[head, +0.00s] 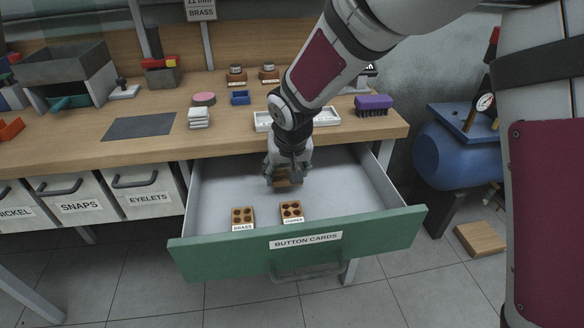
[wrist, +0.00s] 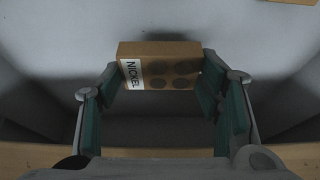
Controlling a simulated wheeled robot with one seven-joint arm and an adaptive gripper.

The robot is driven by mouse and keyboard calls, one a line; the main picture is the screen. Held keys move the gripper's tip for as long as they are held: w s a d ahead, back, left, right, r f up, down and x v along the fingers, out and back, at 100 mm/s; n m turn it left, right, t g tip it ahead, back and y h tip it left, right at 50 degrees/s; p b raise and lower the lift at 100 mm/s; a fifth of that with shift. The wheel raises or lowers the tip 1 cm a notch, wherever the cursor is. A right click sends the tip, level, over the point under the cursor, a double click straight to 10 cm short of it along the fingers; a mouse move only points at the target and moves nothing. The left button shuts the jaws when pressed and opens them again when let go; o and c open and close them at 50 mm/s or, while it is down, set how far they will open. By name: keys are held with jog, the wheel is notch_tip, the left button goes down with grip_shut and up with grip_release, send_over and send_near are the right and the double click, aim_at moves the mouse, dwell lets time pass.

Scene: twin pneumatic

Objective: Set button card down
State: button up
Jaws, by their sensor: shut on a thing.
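My gripper (head: 287,174) reaches down into the back part of the open drawer, with its fingers at both ends of a brown button card. The card (wrist: 160,66) has a white label reading NICKEL and dark round buttons. In the head view the card (head: 291,180) is partly hidden by the fingers. I cannot tell whether it touches the drawer floor. The drawer (head: 378,229) has a green front labelled BUTTON CARDS. Inside it, near the front, lie a card labelled BRASS (head: 243,214) and, to its right, a card labelled COPPER (head: 292,208).
The workbench edge (head: 120,156) runs behind and above the drawer. On the bench are a white tray (head: 327,117), a purple brush (head: 373,104) and a dark mat (head: 140,126). The drawer floor is clear left and right of my gripper. A blue tank (head: 445,155) stands at right.

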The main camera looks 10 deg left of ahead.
aim_at(288, 182)
jog(key=shift+w+d+f+b, duration=0.1)
jog(key=shift+f+b, duration=0.5)
jog(key=shift+f, duration=1.15)
jog(key=shift+f, duration=0.15)
jog(key=o, duration=1.2)
jog(key=shift+r, duration=0.5)
jog(key=p+v, duration=0.3)
jog(key=v, duration=0.8)
jog(key=shift+s+d+r, duration=0.1)
jog(key=shift+s, duration=0.15)
